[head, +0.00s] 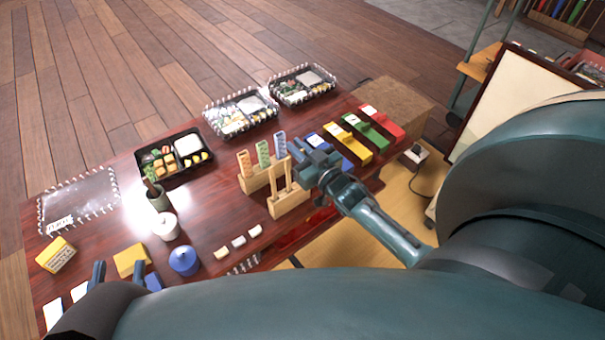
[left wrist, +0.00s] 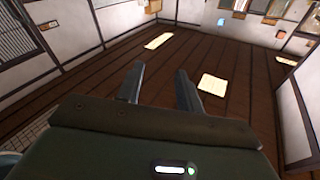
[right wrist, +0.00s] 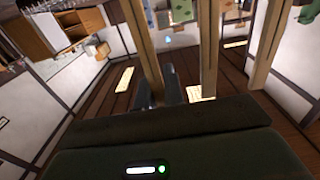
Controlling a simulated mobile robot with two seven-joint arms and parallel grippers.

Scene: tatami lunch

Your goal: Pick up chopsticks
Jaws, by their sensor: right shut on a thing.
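Pale wooden chopsticks (head: 289,178) stand upright in a small wooden rack (head: 290,203) near the middle of the table. My right gripper (head: 297,157) is at the rack. In the right wrist view, its fingers (right wrist: 158,88) are on either side of a pale wooden stick (right wrist: 143,45), and it is shut on it. More wooden uprights (right wrist: 210,45) stand to the right of it there. The exact contact is partly hidden in the head view. My left gripper (head: 98,274) is low at the left front; its fingers (left wrist: 158,85) are apart and empty.
Patterned orange, green and blue pieces (head: 263,153) stand in a holder behind the rack. Coloured boxes (head: 356,140) lie to the right. Bento trays (head: 174,157) line the far side. A white cup (head: 166,226) and a blue lidded pot (head: 184,260) stand at the left front.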

